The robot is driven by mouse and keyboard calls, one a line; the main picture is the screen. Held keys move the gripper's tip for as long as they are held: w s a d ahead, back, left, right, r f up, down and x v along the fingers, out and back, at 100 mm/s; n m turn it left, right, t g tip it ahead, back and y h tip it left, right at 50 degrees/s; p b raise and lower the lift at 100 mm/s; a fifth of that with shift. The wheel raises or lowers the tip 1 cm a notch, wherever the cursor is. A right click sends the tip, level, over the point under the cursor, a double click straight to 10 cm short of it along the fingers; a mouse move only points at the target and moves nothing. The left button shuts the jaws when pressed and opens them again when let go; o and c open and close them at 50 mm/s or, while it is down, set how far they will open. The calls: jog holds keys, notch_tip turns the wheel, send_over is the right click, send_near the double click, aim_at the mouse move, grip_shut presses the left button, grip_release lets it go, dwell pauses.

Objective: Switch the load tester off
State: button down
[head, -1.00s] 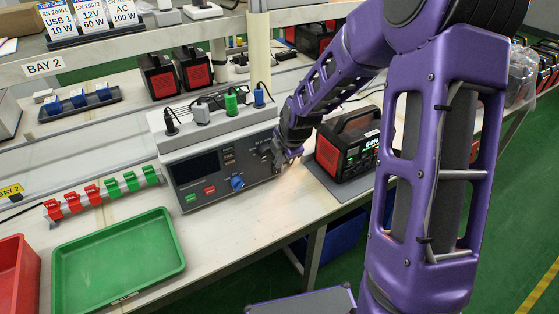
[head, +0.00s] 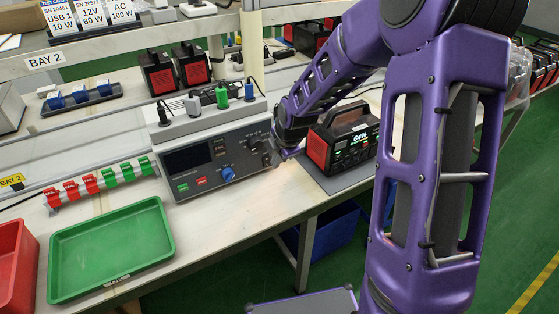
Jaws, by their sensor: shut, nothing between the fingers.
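The load tester (head: 246,175) is a grey box with a dark front panel on the bench, left of centre. Its panel has a dark display (head: 186,160), a green button (head: 182,187), a red button (head: 201,182) and a blue knob (head: 228,174). Dark controls (head: 266,158) sit at the panel's right end. Several plugs, including a green one (head: 222,96) and a blue one (head: 249,89), stand on top. My gripper (head: 279,157) is shut and empty, close to the panel's right end; I cannot tell whether it touches. My wrist partly hides that end.
A black and red power station (head: 342,142) with a lit display stands close right of my gripper on a grey mat. A green tray (head: 110,250), a red tray (head: 12,270) and a strip of red and green clips (head: 98,183) lie left. A shelf (head: 140,35) runs above.

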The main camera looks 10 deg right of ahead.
notch_tip(320, 180, up, 10)
jog(key=s+p, duration=0.1)
jog(key=p, duration=0.1)
jog(key=shift+s+d+p, duration=0.25)
jog(key=shift+s+p, duration=0.05)
jog(key=shift+p, duration=0.05)
jog(key=shift+w+f, duration=0.1)
